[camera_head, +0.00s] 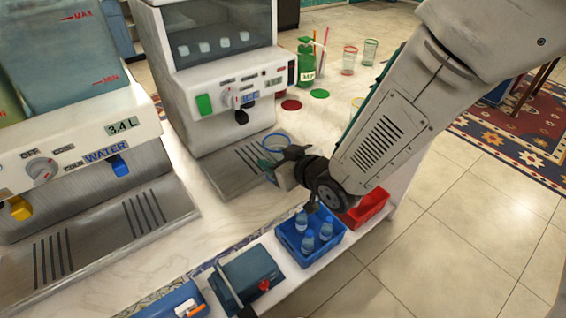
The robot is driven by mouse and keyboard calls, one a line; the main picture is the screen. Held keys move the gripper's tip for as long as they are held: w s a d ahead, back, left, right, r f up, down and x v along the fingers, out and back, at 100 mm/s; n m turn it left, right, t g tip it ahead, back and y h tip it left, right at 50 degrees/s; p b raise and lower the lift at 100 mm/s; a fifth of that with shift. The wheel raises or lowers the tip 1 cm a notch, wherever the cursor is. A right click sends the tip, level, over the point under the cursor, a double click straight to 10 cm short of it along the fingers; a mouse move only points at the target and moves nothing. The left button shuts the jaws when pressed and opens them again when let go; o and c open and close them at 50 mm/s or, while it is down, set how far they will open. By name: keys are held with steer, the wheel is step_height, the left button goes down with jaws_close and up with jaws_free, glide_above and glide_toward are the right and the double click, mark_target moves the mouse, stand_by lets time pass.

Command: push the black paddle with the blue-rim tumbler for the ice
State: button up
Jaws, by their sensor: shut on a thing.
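The ice machine (215,85) stands at upper centre, with a small black paddle (241,115) under its knob and ICE label. The blue-rim tumbler (276,142) is upright over the right end of the machine's drip tray (222,178), below and to the right of the paddle and apart from it. My gripper (283,163) comes in from the right and is shut on the tumbler. The gripper hides part of the tumbler's side. I cannot tell whether its base touches the tray.
A water dispenser (75,150) with a blue lever (119,166) stands at left. A blue crate (292,250) of bottles and a red crate (376,208) lie below my arm. A green bottle (306,65) and two tumblers (349,60) stand behind.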

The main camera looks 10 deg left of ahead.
steer(key=shift+w+a, duration=1.7)
steer(key=shift+a, duration=0.3)
steer(key=shift+w+a, duration=1.7)
steer(key=shift+a, duration=0.3)
steer(key=shift+w+a, duration=0.6)
steer(key=shift+a, duration=0.1)
steer(key=shift+s+d, duration=1.65)
steer(key=shift+d, duration=0.3)
steer(key=shift+s+d, duration=1.65)
steer(key=shift+d, duration=0.25)
steer(key=shift+s+d, duration=1.6)
steer(key=shift+d, duration=0.3)
